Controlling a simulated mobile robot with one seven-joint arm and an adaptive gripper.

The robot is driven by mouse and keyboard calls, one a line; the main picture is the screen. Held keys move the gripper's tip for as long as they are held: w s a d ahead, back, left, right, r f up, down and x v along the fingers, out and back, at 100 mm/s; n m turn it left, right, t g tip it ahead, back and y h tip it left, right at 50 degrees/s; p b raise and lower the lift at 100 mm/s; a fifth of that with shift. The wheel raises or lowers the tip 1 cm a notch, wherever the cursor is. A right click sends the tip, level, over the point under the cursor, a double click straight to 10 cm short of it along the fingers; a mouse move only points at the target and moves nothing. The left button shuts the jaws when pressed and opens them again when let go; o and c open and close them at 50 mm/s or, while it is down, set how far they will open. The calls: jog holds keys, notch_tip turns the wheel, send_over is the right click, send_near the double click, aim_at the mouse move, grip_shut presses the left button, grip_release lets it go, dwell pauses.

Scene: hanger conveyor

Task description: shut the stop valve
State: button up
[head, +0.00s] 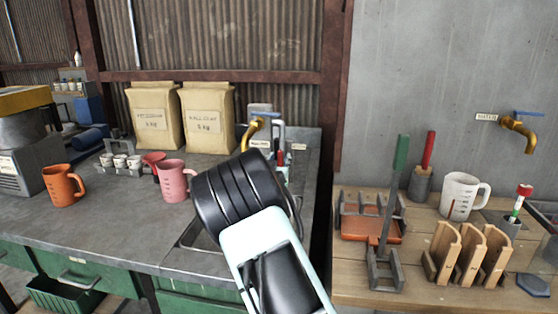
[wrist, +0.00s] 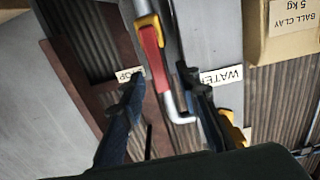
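The stop valve's red lever (wrist: 152,55) shows in the wrist view, with a yellow part at its upper end. It lies roughly in line with a grey pipe (wrist: 175,105). A STOP label (wrist: 130,73) is beside it. My gripper (wrist: 159,72) is open, with one dark finger on each side of the lever; I cannot tell whether either touches it. In the head view, a small part of the red lever (head: 280,156) shows by the pipe (head: 279,128) behind the sink. My arm hides the gripper there.
A brass tap (head: 252,130) stands left of the pipe; a WATER label (wrist: 221,77) is near the right finger. Two clay bags (head: 208,118), a pink jug (head: 173,180) and an orange jug (head: 62,186) stand left. A wooden bench (head: 385,285) with racks is right.

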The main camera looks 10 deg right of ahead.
grip_shut()
